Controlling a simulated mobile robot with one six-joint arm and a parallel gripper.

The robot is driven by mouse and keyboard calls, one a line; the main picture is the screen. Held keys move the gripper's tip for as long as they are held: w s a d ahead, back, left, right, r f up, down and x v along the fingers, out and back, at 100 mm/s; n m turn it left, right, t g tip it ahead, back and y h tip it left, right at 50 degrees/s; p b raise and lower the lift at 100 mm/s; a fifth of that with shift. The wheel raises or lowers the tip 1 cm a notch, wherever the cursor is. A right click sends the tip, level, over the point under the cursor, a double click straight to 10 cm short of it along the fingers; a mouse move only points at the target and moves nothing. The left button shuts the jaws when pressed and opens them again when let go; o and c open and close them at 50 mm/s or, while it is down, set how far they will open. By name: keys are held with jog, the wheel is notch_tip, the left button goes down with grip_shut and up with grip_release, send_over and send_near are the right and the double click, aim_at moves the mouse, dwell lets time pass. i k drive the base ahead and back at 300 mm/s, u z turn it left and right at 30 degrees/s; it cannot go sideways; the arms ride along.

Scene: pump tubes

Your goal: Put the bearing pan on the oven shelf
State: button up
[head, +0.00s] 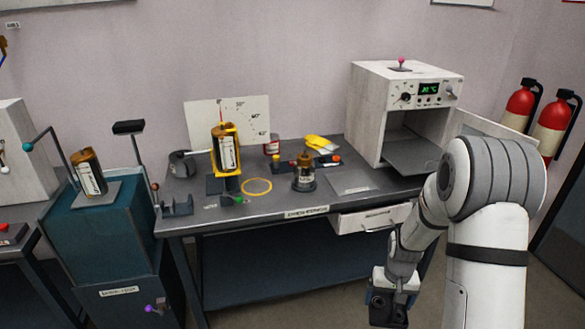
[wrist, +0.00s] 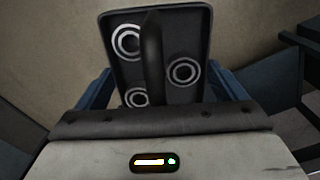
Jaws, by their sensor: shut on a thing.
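The bearing pan (wrist: 192,100) is a dark tray with three pale bearing rings and a raised dark handle across its middle. In the wrist view it sits between the blue fingers of my gripper (wrist: 160,88), which is shut on it. In the head view my gripper (head: 390,298) hangs low in front of the bench, right of centre; I cannot make out the pan clearly there. The white oven (head: 368,110) stands at the bench's right end with its front open. The oven shelf (head: 412,154) is a grey plate low inside, with nothing seen on it.
The oven door (head: 492,130) is swung out to the right. A drawer (head: 372,220) under the bench (head: 300,208) stands partly out, close to my arm.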

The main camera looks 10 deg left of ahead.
aim_at(404, 155)
jog(key=u, duration=0.85)
jog(key=i, duration=1)
jog(key=u, duration=0.05)
